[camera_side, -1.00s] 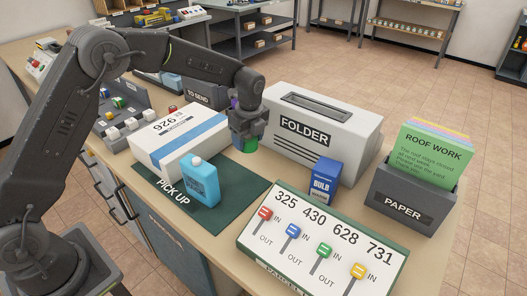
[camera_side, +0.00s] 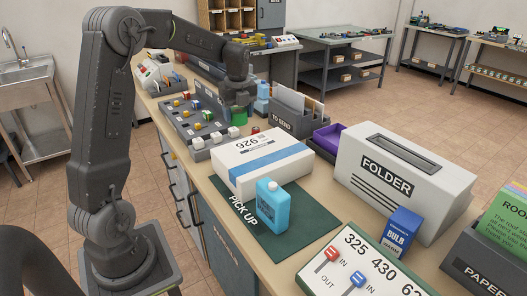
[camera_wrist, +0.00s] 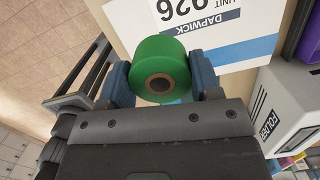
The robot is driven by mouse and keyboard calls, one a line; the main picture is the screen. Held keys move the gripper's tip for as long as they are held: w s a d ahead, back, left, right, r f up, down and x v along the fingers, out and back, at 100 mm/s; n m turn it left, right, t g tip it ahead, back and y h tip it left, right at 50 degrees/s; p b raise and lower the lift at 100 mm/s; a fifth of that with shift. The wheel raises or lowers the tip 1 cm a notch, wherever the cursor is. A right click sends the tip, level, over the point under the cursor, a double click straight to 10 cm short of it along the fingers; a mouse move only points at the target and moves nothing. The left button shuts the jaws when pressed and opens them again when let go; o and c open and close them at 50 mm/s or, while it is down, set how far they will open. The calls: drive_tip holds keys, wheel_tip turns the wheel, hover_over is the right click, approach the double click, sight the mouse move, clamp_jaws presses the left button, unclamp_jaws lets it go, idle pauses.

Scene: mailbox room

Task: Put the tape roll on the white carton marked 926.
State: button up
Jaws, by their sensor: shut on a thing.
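The green tape roll (camera_wrist: 160,69) is gripped between the two blue-grey fingers of my gripper (camera_wrist: 161,82) in the wrist view, its brown core facing the camera. In the side view the roll (camera_side: 238,114) hangs under my gripper (camera_side: 236,103), beyond the far edge of the white carton as pictured. The white carton (camera_side: 240,149), marked 926 with a blue stripe, sits partly on the green PICK UP mat (camera_side: 305,222). Its top (camera_wrist: 235,22) shows behind the roll in the wrist view. I cannot tell whether the roll is above the carton. No contact with it shows.
A blue bottle (camera_side: 272,208) stands on the mat before the carton. A button panel (camera_side: 196,122) is left of the carton, the TO SEND holder (camera_side: 296,114) behind, a purple tray (camera_side: 325,139) and FOLDER box (camera_side: 402,178) right. The carton's top is clear.

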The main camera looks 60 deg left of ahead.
drive_tip(key=s+a+r, duration=0.1)
drive_tip(key=s+a, duration=0.2)
hover_over(261, 150)
drive_tip(key=f, duration=0.6)
drive_tip(key=shift+d+f, duration=0.2)
drive_tip(key=shift+f, duration=2.1)
drive_tip(key=shift+f, duration=0.1)
drive_tip(key=o, duration=0.9)
